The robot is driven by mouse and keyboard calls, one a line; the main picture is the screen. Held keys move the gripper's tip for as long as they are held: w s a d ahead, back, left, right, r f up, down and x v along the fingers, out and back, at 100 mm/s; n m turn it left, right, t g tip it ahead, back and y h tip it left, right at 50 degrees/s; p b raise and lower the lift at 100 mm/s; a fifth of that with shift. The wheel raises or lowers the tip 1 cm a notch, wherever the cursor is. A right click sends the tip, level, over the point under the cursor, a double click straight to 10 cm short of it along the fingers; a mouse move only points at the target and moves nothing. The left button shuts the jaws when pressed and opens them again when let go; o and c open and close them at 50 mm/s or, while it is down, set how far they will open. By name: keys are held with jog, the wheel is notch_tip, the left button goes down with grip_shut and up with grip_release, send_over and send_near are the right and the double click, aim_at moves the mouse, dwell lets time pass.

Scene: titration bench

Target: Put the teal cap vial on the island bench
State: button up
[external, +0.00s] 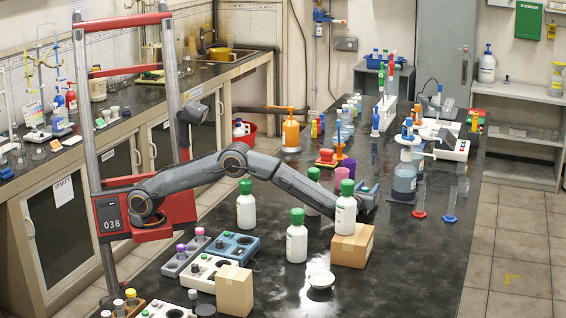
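I cannot pick out the teal cap vial with certainty. A small container with a green or teal cap (193,295) sits at the near left end of the island bench (405,265), too small to identify. My gripper (371,192) is at the end of my arm, which reaches right across the bench. It is low over the bench, behind a white green-capped bottle (345,216) on a cardboard box (352,247). The bottle and box partly hide the wrist area. The fingers are too small to show whether they are open or hold anything.
White green-capped bottles (297,243) stand around my forearm. A blue-liquid bottle (404,180) stands right. The bench's near right is clear.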

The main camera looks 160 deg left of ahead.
aim_at(364, 191)
jog(key=shift+r, duration=0.1)
jog(key=shift+w+r, duration=0.1)
jog(key=shift+w+d, duration=0.25)
jog(key=shift+d, duration=0.1)
jog(key=shift+r+p+v, duration=0.2)
jog(key=shift+p+v, duration=0.2)
jog(key=shift+v, duration=0.7)
notch_tip(364, 191, up, 7)
jog(key=p, duration=0.3)
jog(key=shift+s+a+f, duration=0.1)
jog(key=shift+f, duration=0.1)
